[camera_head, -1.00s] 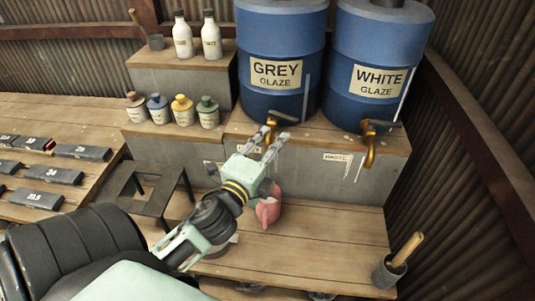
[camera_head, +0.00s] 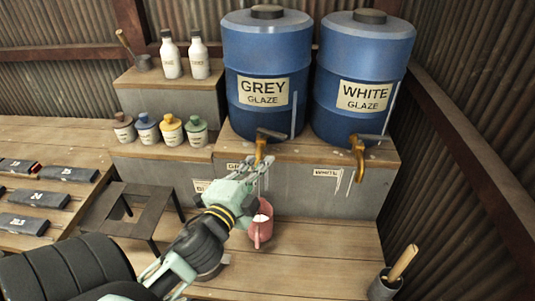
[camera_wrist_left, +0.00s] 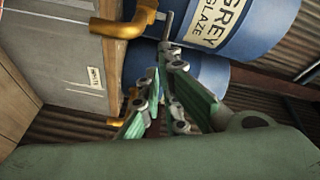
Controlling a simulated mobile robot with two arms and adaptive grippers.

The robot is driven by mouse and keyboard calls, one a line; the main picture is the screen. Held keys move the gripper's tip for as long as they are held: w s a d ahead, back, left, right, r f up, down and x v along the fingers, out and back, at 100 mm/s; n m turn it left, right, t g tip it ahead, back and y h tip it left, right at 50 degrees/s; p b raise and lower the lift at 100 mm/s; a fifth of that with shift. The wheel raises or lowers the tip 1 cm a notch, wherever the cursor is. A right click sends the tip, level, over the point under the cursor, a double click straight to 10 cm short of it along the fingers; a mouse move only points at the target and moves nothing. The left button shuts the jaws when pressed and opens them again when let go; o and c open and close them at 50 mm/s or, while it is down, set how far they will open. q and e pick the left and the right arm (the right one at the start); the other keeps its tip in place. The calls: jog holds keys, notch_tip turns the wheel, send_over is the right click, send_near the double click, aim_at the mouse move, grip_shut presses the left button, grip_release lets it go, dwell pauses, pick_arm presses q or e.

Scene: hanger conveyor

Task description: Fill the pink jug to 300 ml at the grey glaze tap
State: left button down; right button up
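The pink jug (camera_head: 261,226) stands upright on the lower wooden shelf, below the grey glaze tap and partly behind my left gripper. The brass grey glaze tap (camera_head: 261,150) is at the foot of the blue GREY GLAZE barrel (camera_head: 262,60). The tap also shows in the left wrist view (camera_wrist_left: 122,27), with its dark lever (camera_wrist_left: 168,27). My left gripper (camera_head: 259,165) is just in front of and below this tap. Its fingers (camera_wrist_left: 164,72) are apart and look empty, with the tips close to the lever; contact cannot be told. The jug's fill level cannot be read. My right gripper is out of view.
The WHITE GLAZE barrel (camera_head: 362,60) and its tap (camera_head: 359,160) stand to the right. A black stand (camera_head: 128,225) is left of the jug. Several small bottles (camera_head: 172,130) line the left step. A cup with a wooden handle (camera_head: 385,285) stands front right.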

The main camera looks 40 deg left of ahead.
pick_arm(q)
jog(key=s+n+b, duration=0.1)
jog(key=s+n, duration=0.2)
jog(key=n, duration=0.5)
jog(key=n+p, duration=0.4)
jog(key=n, duration=0.2)
send_near(280, 138)
jog(key=x, duration=0.4)
jog(key=a+x, duration=0.1)
jog(key=x, duration=0.2)
jog(key=shift+s, duration=0.1)
jog(key=shift+f, duration=0.1)
jog(key=shift+b, duration=0.45)
jog(key=shift+w+d+n+g+y+b, duration=0.15)
jog(key=shift+w+n+g+y+b, duration=0.2)
jog(key=shift+w+n+y+b, duration=0.5)
jog(key=shift+w+d+n+g+y+b, duration=0.2)
jog(key=shift+w+n+g+y+b, duration=0.3)
jog(key=shift+y, duration=0.65)
jog(key=shift+s, duration=0.15)
